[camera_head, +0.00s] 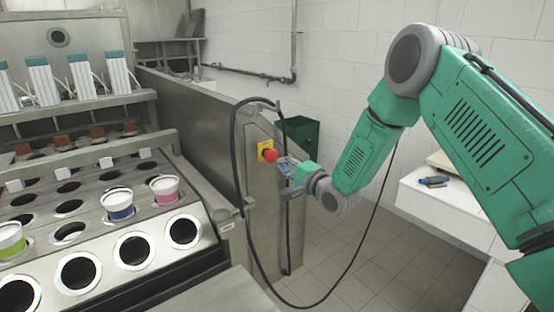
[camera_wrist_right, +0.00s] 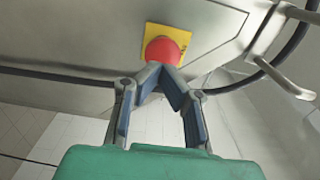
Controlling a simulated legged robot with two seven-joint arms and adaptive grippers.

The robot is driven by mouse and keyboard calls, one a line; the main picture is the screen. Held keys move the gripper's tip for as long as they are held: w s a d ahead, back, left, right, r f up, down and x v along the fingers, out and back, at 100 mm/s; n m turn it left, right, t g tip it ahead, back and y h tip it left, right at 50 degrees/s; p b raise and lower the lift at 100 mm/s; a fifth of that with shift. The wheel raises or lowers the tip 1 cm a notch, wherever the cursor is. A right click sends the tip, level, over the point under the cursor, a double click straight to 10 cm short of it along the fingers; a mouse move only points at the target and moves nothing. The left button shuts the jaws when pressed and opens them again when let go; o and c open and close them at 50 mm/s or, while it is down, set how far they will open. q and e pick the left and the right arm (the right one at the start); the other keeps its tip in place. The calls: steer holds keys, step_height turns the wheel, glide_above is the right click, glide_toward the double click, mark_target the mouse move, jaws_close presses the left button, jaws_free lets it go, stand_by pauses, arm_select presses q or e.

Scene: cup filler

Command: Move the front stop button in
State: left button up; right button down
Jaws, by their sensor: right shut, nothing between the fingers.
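The stop button (camera_head: 270,156) is a red knob on a yellow plate, set on the steel side panel of the machine. In the right wrist view the red button (camera_wrist_right: 162,50) is just beyond the fingertips. My right gripper (camera_head: 284,161) is shut and empty, with its tips close to the button. In the right wrist view the fingertips (camera_wrist_right: 155,72) overlap the button's lower edge; I cannot tell whether they touch it. My left gripper is not in view.
A black cable (camera_head: 236,150) loops around the panel beside the button. The cup tray (camera_head: 150,215) with several cups stands left. A green bin (camera_head: 302,136) stands behind, and a white counter (camera_head: 440,205) is at the right.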

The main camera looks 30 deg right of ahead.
mark_target(273, 156)
steer(key=shift+w, duration=1.45)
steer(key=shift+w+a+b, duration=0.1)
steer(key=shift+w+b, duration=0.35)
steer(key=shift+w, duration=0.3)
steer(key=shift+r, duration=0.35)
steer(key=shift+w, duration=0.2)
steer(key=shift+a+f, duration=0.1)
